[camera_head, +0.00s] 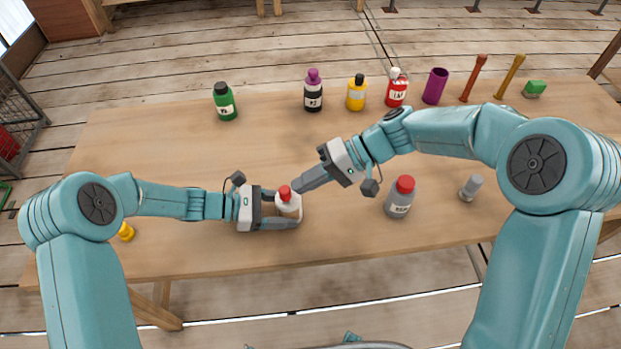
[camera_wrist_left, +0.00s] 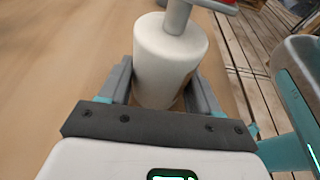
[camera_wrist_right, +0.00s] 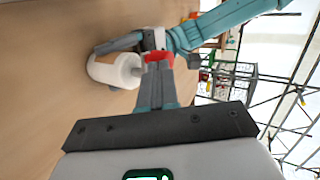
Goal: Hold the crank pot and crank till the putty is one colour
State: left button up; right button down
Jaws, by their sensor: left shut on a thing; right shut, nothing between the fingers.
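The crank pot (camera_head: 290,209) is a small white cylinder standing on the wooden table. It also shows in the left wrist view (camera_wrist_left: 170,62) and the right wrist view (camera_wrist_right: 112,70). A grey crank stem (camera_wrist_left: 178,15) rises from its top, and a red knob (camera_head: 284,191) shows above it. My left gripper (camera_head: 291,211) is shut on the pot, one finger on each side. My right gripper (camera_head: 300,186) is shut and empty, its fingertips close beside the red knob (camera_wrist_right: 158,57). I cannot tell whether they touch. The putty is hidden from view.
A grey bottle with a red cap (camera_head: 399,198) and a small grey item (camera_head: 470,188) stand right of the pot. Several bottles, a purple cup (camera_head: 435,86), two sticks and a green block (camera_head: 534,89) line the back. The table's left middle is clear.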

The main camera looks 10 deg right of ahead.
aim_at(286, 194)
jog(key=shift+a+r, duration=0.1)
jog(key=shift+s+a+m+t, duration=0.15)
jog(key=shift+m+t, duration=0.55)
jog(key=shift+m+t, duration=0.9)
jog(key=shift+s+a, duration=0.4)
jog(key=shift+a, duration=0.25)
jog(key=shift+s+a, duration=0.35)
jog(key=shift+a, duration=0.3)
jog(key=shift+s+a, duration=0.4)
jog(key=shift+a, duration=0.25)
